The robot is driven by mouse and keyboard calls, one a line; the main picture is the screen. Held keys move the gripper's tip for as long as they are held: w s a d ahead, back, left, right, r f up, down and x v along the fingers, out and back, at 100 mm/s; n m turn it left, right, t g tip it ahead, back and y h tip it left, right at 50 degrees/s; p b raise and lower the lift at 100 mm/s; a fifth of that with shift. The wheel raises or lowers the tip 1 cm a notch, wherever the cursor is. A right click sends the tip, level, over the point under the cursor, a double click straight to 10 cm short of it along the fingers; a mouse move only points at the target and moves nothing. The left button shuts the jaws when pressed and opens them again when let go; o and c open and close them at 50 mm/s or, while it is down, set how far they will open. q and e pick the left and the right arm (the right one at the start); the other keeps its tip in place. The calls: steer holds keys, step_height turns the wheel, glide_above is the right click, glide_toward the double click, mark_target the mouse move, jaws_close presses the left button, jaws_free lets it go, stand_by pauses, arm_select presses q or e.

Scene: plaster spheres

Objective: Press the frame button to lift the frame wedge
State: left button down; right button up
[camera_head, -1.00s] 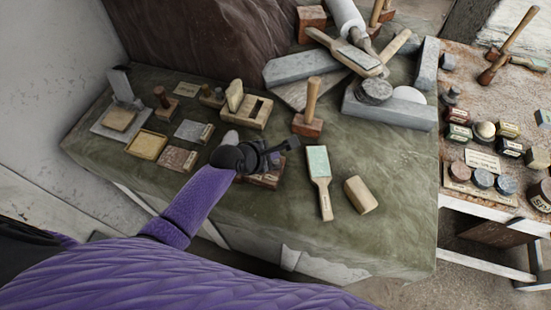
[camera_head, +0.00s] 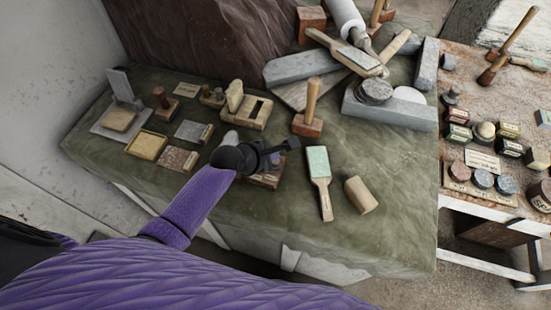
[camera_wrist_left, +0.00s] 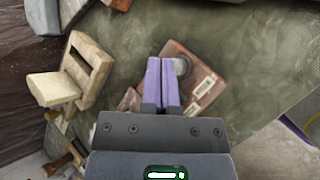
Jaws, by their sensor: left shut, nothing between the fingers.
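A reddish-brown block (camera_head: 268,180) lies on the green cloth-covered bench, partly hidden under my left gripper (camera_head: 272,160). In the left wrist view the block (camera_wrist_left: 205,85) shows pale labels and a round grey button (camera_wrist_left: 182,66). My left gripper (camera_wrist_left: 160,65) is shut and empty, its purple fingers beside the button; I cannot tell whether they touch it. A light wooden frame (camera_head: 257,117) with a slot lies behind the gripper. A pale wedge-like piece (camera_head: 235,95) stands tilted up at its left end. The wrist view also shows the frame (camera_wrist_left: 98,62) and wedge (camera_wrist_left: 53,88). My right gripper is out of view.
A wooden mallet (camera_head: 311,105), a green-faced paddle (camera_head: 319,175) and a tan block (camera_head: 361,195) stand or lie to the right. Small trays and plates (camera_head: 147,145) lie to the left. Grey stone blocks (camera_head: 390,108) fill the back right. The front right of the bench is clear.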

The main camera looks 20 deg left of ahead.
arm_select(q)
steer(key=shift+f, duration=0.1)
stand_by(0.4)
steer(key=shift+f, duration=0.35)
steer(key=shift+f, duration=0.15)
steer(key=shift+f+b, duration=0.4)
steer(key=shift+b, duration=0.15)
stand_by(0.5)
steer(key=shift+r, duration=0.1)
steer(key=shift+r+p, duration=0.9)
steer(key=shift+p, duration=0.3)
